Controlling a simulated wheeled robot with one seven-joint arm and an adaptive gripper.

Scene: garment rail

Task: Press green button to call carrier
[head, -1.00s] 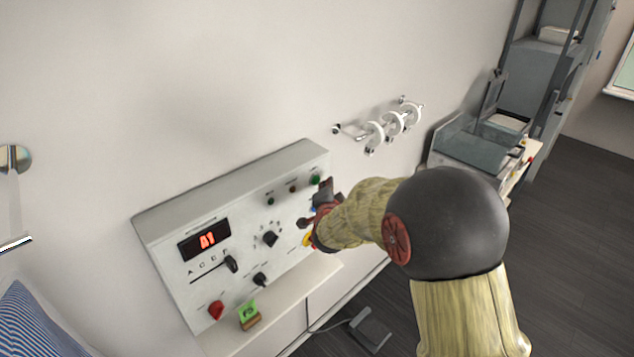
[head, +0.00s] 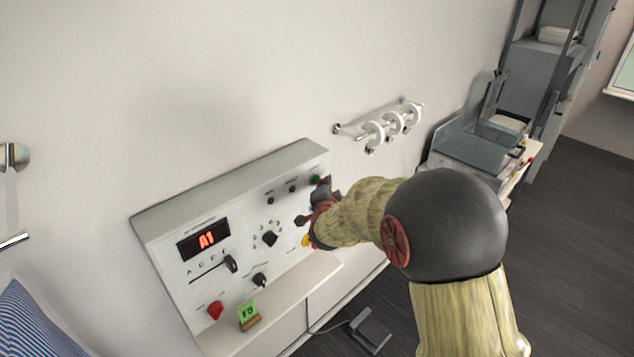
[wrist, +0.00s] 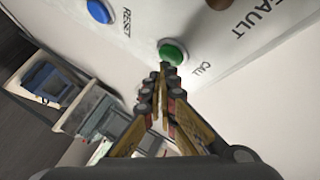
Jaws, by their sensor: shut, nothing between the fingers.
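The green button (wrist: 172,52), labelled CALL, sits on the white control panel (wrist: 225,50) in the wrist view. In the head view the green button (head: 315,180) shows at the panel's upper right, partly beside my gripper. My gripper (wrist: 163,70) is shut and empty, its fingertips at the lower edge of the green button in the picture. I cannot tell whether they touch it. In the head view my gripper (head: 318,197) is close to the panel's right side, and my wrist partly hides it. The display (head: 204,239) reads A1 in red.
A green tag (head: 248,311) stands on the ledge below. Wall hooks with white rings (head: 393,124) are to the right.

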